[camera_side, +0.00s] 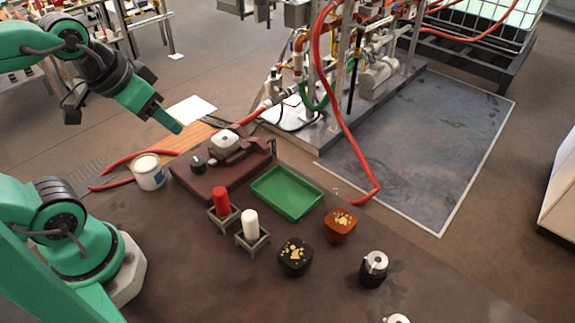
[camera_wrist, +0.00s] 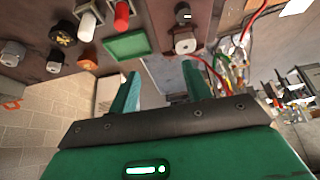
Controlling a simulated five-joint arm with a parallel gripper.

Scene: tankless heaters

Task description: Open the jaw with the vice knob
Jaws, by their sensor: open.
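The vice is a dark red-brown block (camera_side: 218,180) on the table, left of the green tray in the side view. A white jaw piece (camera_side: 225,141) sits on it and also shows at the top of the wrist view (camera_wrist: 185,43). The black vice knob (camera_side: 198,163) with a pale mark stands at the block's left front; it also shows in the wrist view (camera_wrist: 183,13). My gripper (camera_side: 176,129) is above and to the left of the vice, apart from it. In the wrist view its two green fingers (camera_wrist: 160,72) are spread with nothing between them.
Red and white cylinders (camera_side: 221,202) (camera_side: 249,223) stand in small holders before the vice. A green tray (camera_side: 287,192), a brown box (camera_side: 340,224), a black box (camera_side: 295,256) and a dark knob (camera_side: 374,268) lie rightward.

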